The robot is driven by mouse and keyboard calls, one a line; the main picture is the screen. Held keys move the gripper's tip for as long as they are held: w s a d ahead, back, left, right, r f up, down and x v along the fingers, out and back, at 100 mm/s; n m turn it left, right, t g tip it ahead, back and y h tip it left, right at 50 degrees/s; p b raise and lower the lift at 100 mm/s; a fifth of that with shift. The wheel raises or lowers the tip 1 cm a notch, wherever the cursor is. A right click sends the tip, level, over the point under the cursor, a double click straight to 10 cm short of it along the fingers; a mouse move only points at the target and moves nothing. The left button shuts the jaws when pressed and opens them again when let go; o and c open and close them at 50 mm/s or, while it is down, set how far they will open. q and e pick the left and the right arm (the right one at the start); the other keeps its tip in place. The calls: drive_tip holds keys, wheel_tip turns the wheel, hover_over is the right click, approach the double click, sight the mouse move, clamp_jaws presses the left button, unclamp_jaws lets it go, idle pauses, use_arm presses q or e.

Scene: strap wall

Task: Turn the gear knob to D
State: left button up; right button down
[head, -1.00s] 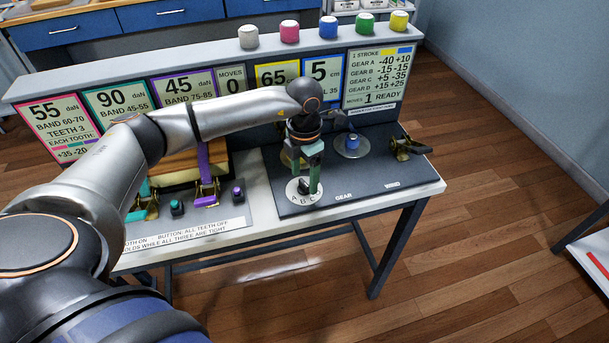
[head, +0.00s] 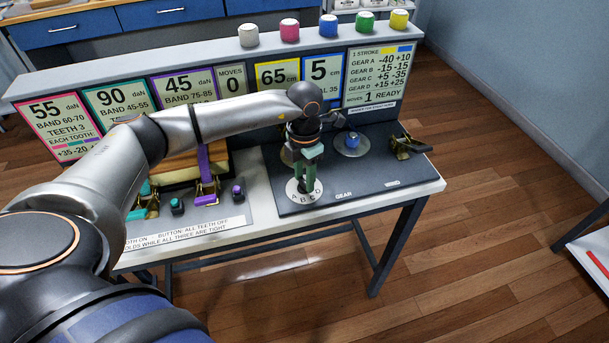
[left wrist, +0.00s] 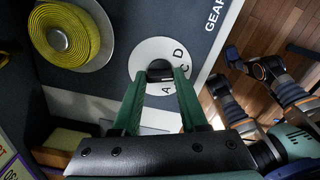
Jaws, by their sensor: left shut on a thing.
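The gear dial (head: 293,195) is a white disc with letters around its front edge, on the dark panel beside the word GEAR. My left gripper (head: 305,189) points down over it, its green fingers shut on the gear knob. In the left wrist view the dark knob (left wrist: 159,72) sits between the fingertips, over the white dial (left wrist: 145,54); A, C and D are readable there. The fingers hide much of the knob, so I cannot tell which letter it points to. My right gripper cannot be made out in either view.
A blue knob on a round base (head: 352,142) and a brass lever (head: 407,147) stand right of the gripper. A yellow coil (left wrist: 60,37) is close to the dial. Left are purple (head: 206,190) and teal buckles. Signs line the wall behind.

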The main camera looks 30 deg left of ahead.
use_arm(q)
clamp_jaws()
drive_tip(key=shift+n, duration=0.3)
drive_tip(key=n, duration=0.3)
drive_tip(key=shift+r, duration=0.1)
drive_tip(key=shift+n+p, duration=0.3)
drive_tip(key=shift+n, duration=1.8)
drive_tip(key=o, duration=1)
unclamp_jaws()
drive_tip(key=shift+o, duration=0.2)
